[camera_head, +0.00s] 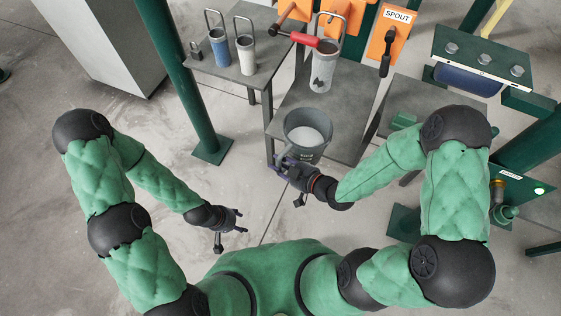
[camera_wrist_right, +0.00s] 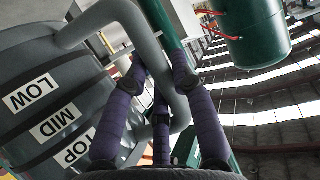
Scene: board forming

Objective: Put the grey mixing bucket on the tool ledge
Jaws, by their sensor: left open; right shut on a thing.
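The grey mixing bucket (camera_head: 325,150) stands upright at the front of the lower grey bench, with pale content inside. I cannot tell whether it rests on the bench. My right gripper (camera_head: 284,163) is at its near left side, shut on its handle. In the right wrist view the bucket (camera_wrist_right: 30,70) fills the left, with LOW, MID and TOP labels, and its grey tube handle (camera_wrist_right: 150,40) passes between the fingers of the right gripper (camera_wrist_right: 160,75). My left gripper (camera_head: 238,222) is open and empty over the floor, apart from the bucket. I cannot tell which surface is the tool ledge.
A small grey table (camera_head: 205,68) at upper left holds a blue container (camera_head: 219,48) and a white container (camera_head: 246,56). A green post (camera_head: 180,75) rises left of the table.

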